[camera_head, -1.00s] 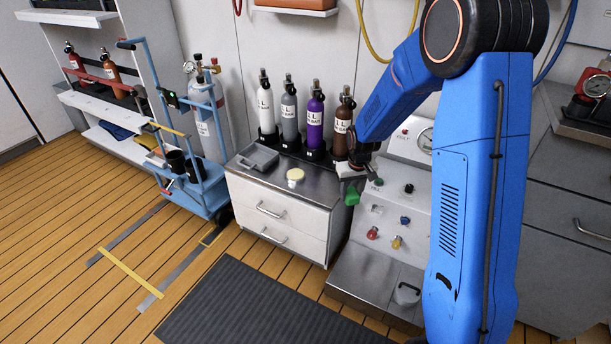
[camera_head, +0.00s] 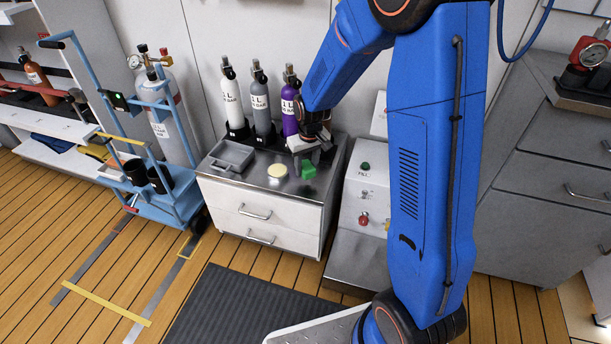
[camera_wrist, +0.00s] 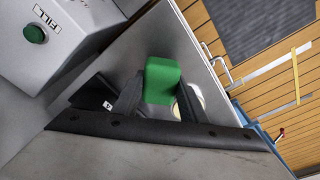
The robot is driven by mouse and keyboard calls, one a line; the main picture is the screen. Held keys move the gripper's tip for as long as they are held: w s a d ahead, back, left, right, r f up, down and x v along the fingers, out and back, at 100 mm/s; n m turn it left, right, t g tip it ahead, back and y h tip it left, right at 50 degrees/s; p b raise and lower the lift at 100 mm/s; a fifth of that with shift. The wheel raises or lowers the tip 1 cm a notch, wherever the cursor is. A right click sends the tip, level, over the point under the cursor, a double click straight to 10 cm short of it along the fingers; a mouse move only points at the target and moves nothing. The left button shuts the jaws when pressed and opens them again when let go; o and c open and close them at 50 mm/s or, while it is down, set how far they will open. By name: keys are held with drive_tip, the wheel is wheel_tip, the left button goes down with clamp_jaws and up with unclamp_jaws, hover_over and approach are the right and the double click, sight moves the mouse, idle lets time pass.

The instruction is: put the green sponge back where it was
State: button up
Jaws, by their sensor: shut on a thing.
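The green sponge (camera_head: 308,168) is between the fingers of my gripper (camera_head: 306,158), over the right part of the steel top of the white drawer cabinet (camera_head: 262,217). In the wrist view the green sponge (camera_wrist: 162,80) sits between the two dark fingers of my gripper (camera_wrist: 155,92), which is shut on it. I cannot tell whether its underside touches the steel top. A cream round pad (camera_head: 277,171) lies on the top to the left of the sponge. It is partly hidden behind a finger in the wrist view.
A grey tray (camera_head: 232,156) stands at the left of the cabinet top. White, grey and purple bottles (camera_head: 290,104) stand along its back. The fill panel (camera_head: 363,205) with knobs is to the right. A blue trolley (camera_head: 160,200) with a gas cylinder stands at the left.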

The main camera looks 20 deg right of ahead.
sight(307, 175)
drive_tip(key=shift+f, duration=2.1)
drive_tip(key=shift+f, duration=0.2)
drive_tip(key=o, duration=1)
drive_tip(key=shift+r, duration=0.15)
drive_tip(key=r, duration=0.4)
drive_tip(key=s+r, duration=0.1)
drive_tip(key=r, duration=0.7)
drive_tip(key=shift+s+d+r, duration=0.1)
drive_tip(key=shift+s+d, duration=0.1)
drive_tip(key=shift+s, duration=0.05)
